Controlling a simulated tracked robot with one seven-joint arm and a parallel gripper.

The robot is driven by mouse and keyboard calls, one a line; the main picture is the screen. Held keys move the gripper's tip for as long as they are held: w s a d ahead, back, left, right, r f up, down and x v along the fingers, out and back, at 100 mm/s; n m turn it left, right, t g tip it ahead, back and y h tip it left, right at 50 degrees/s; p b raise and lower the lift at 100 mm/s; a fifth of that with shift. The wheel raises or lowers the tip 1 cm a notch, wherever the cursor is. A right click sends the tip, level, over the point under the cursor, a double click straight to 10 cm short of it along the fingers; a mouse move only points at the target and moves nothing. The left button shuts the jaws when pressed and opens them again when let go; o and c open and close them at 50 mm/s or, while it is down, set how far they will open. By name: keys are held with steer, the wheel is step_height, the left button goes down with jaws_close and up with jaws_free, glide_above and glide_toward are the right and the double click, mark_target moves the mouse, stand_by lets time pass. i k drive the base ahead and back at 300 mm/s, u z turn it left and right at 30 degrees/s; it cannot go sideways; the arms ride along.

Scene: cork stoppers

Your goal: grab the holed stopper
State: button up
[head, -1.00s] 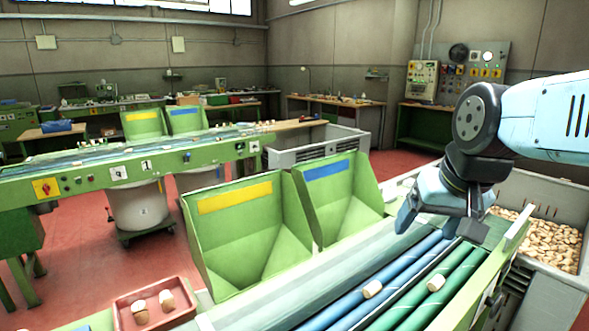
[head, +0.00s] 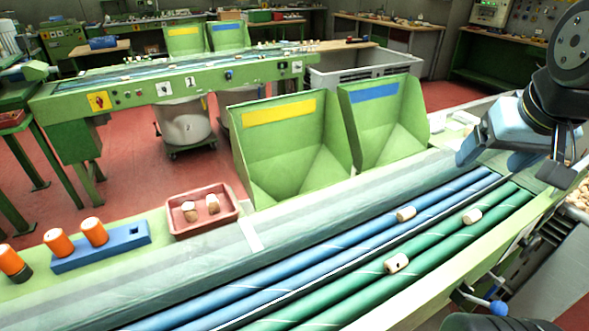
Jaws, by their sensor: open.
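A pale cork stopper (head: 397,263) with a dark spot like a hole on its side lies on the green rollers, nearest to me. A second stopper (head: 406,214) lies on the blue rollers. A third stopper (head: 473,216) lies on the green rollers further right; I see no hole in either of these. My gripper (head: 515,163) hangs at the upper right over the far end of the rollers. It is open and empty, above and apart from the stoppers.
A red tray (head: 203,229) with two stoppers stands left of the rollers. A blue block (head: 100,250) with orange-capped items is further left. Green bins with a yellow label (head: 278,112) and a blue label (head: 374,93) stand behind the rollers.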

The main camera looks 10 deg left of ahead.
mark_target(395, 264)
steer(key=z, duration=0.35)
steer(key=k, duration=1.25)
steer(key=z, duration=0.15)
